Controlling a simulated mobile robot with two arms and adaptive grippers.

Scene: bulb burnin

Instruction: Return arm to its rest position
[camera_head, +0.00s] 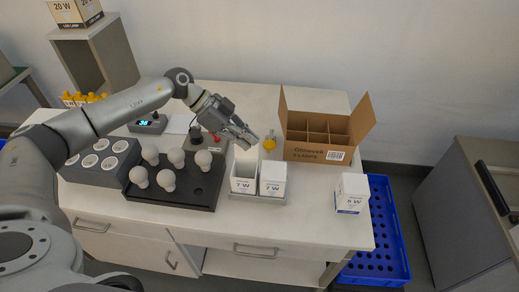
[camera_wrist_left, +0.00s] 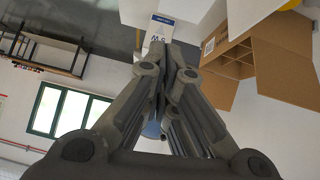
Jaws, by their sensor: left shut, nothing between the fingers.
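My left arm reaches in from the left in the head view. Its gripper (camera_head: 244,138) hangs above the bench, over the area between the bulb tray and the brown carton, and is shut and empty. In the left wrist view the fingers (camera_wrist_left: 168,65) are together with nothing between them. The fingertips are above and behind an open white 7 W box (camera_head: 243,184), apart from it as far as I can tell. My right gripper is not in view.
A black tray (camera_head: 205,195) holds several white bulbs. A second 7 W box (camera_head: 272,179) and an 8 W box (camera_head: 351,193) stand on the bench (camera_head: 315,215). An open divided carton (camera_head: 316,153) is at the back right. A blue crate (camera_head: 385,262) is below right.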

